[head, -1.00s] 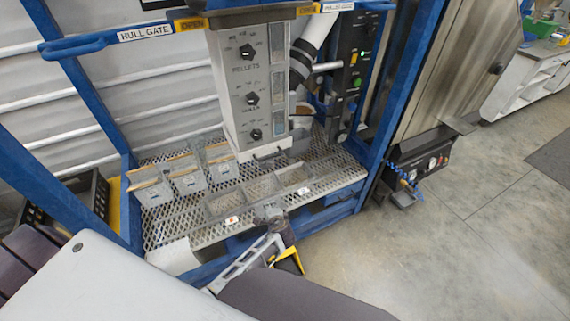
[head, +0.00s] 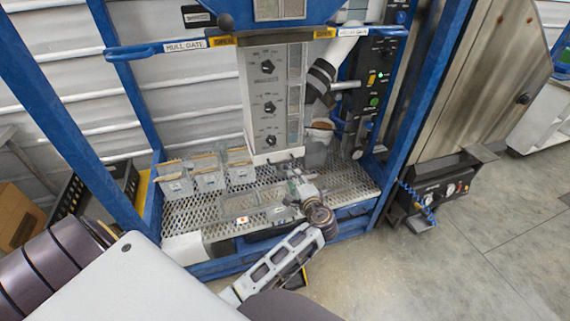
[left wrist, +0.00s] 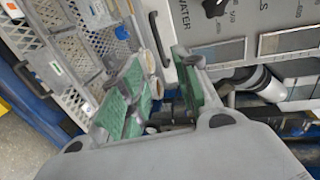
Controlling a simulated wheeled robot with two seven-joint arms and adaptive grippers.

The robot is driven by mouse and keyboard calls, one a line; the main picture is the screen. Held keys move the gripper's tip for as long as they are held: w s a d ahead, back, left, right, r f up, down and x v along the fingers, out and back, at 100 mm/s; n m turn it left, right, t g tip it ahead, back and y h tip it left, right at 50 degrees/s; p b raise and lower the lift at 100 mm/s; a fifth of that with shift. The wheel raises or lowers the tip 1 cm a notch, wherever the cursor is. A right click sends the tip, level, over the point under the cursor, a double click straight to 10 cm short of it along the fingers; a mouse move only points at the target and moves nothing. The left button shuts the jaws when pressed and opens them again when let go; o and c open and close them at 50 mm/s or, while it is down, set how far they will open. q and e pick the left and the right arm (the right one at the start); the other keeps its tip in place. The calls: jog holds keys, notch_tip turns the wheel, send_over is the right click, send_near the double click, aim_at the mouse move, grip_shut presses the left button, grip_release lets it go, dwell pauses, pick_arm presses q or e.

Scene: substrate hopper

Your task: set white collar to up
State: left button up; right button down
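I cannot tell for certain which part is the white collar. A white pipe (head: 347,44) with a dark sleeve (head: 321,76) slants down to the right of the knob panel (head: 268,100). The pipe and sleeve seem to show in the left wrist view too, at the right (left wrist: 262,84). My left gripper (head: 296,180) is over the mesh shelf, just below and in front of the panel's bottom edge. In the left wrist view its green-padded fingers (left wrist: 155,92) stand apart, with small pale cylinders visible in the gap. I see nothing gripped. My right gripper is out of view.
The mesh shelf (head: 205,212) carries several clear bins (head: 208,178) at left. A cup (head: 319,135) sits beside the panel's lower right. A black control box (head: 375,80) stands further right. Blue frame posts (head: 432,105) bound the station; open floor lies at right.

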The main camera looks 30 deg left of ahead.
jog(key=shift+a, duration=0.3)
pick_arm(q)
send_near(284, 162)
jog(key=x, duration=0.4)
jog(key=shift+w+f+p, duration=0.1)
jog(key=shift+p, duration=0.3)
jog(key=x, duration=0.6)
jog(key=shift+a+f, duration=0.1)
jog(key=shift+a, duration=0.05)
jog(key=shift+w, duration=0.1)
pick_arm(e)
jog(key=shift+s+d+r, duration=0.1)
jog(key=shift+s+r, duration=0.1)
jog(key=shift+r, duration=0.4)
pick_arm(q)
grip_shut()
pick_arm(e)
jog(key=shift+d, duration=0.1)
